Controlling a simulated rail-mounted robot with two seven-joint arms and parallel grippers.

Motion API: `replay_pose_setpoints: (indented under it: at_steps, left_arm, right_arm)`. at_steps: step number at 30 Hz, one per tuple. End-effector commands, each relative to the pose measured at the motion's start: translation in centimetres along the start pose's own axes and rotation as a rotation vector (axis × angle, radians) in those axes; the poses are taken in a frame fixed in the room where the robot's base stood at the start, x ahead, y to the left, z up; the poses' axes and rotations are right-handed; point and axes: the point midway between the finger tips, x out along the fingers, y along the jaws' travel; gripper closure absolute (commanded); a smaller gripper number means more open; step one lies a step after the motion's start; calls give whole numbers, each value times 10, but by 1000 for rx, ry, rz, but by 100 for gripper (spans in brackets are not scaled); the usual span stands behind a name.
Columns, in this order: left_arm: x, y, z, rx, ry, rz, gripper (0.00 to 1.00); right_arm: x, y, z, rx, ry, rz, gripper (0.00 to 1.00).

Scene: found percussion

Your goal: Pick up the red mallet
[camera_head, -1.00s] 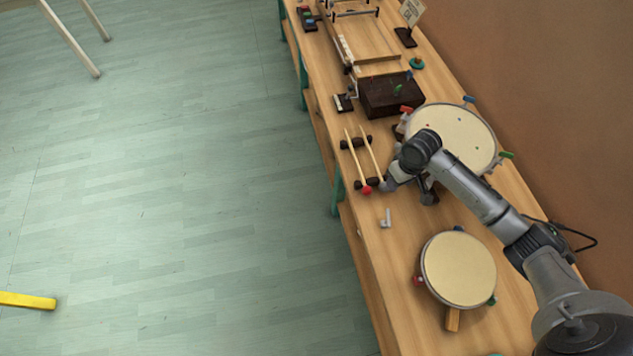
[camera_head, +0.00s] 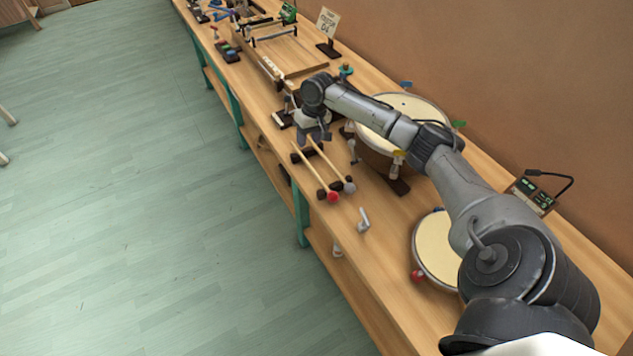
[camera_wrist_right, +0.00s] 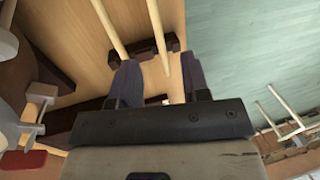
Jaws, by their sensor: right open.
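The red mallet (camera_head: 333,197) lies on the table, its red head toward the front and its pale stick slanting up and left. A grey-headed mallet (camera_head: 349,187) lies beside it on the right. Dark rests (camera_head: 297,157) support the sticks. My right gripper (camera_head: 314,142) is open over the stick ends. In the right wrist view, the floor-side stick (camera_wrist_right: 157,35), apparently the red mallet's, runs between the open fingers (camera_wrist_right: 160,78). The other stick (camera_wrist_right: 108,28) ends by the left finger. Both heads are outside that view. My left gripper is not in view.
A large drum (camera_head: 405,108) stands just right of my gripper, under my arm. A smaller drum (camera_head: 436,250) and a small grey metal piece (camera_head: 363,221) lie nearer. The table's open edge is on the left, with floor (camera_head: 130,200) beyond.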

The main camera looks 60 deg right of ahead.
Motion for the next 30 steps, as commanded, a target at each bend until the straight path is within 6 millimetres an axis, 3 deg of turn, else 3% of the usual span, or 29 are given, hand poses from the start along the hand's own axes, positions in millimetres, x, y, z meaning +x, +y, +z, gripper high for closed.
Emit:
replay_pose_setpoints:
  at_steps: [1, 6, 16, 25, 30]
  left_arm:
    - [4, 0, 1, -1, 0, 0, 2]
    - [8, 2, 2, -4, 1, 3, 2]
    - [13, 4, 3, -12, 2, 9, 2]
    - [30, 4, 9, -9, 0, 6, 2]
    - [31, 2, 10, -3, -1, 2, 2]
  right_arm:
    - [11, 0, 0, 0, -2, 0, 57]
    - [29, 0, 0, -1, -1, 1, 57]
    - [42, 1, 1, -2, 0, 1, 57]
    - [79, 4, 2, -2, -1, 2, 57]
    - [87, 3, 2, -3, 1, 2, 57]
